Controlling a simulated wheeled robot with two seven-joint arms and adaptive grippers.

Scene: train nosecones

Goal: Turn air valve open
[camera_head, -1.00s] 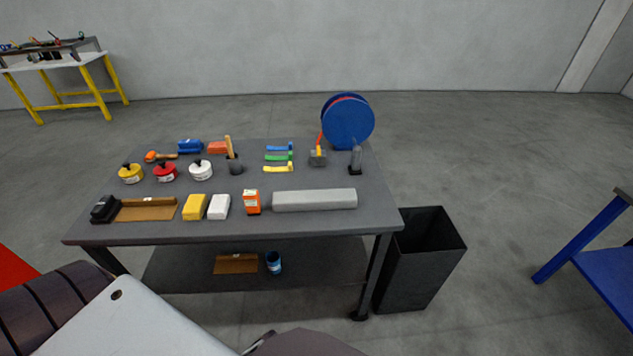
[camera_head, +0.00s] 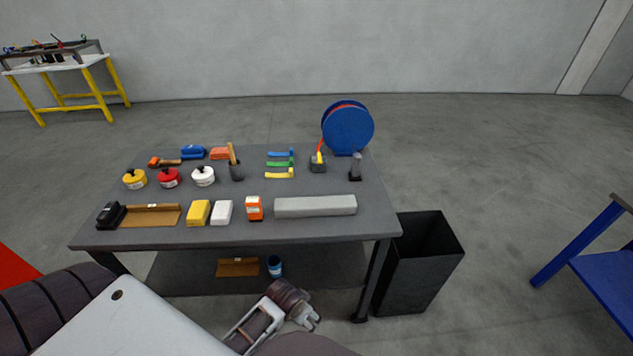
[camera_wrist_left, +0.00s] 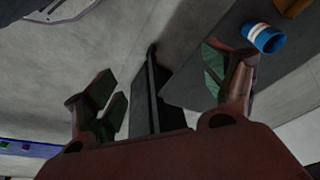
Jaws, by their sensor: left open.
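I cannot pick out an air valve for certain. In the head view a blue hose reel (camera_head: 348,128) stands at the back right of the grey table. Its red hose runs down to a grey block with a yellow tip (camera_head: 318,161) beside it. My left gripper (camera_wrist_left: 165,85) shows in the left wrist view with its fingers spread and nothing between them. The dark bin (camera_wrist_left: 152,100) lies beyond the gap. In the head view a part of my arm shows at the bottom centre, in front of the table. My right gripper is not seen.
Several tools, tins and blocks lie on the grey table (camera_head: 240,234). A black bin (camera_head: 420,265) stands at its right end. A blue can (camera_head: 274,265) is on the lower shelf. A blue table (camera_head: 605,280) is at the right and a yellow-legged table (camera_head: 62,66) at the far left.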

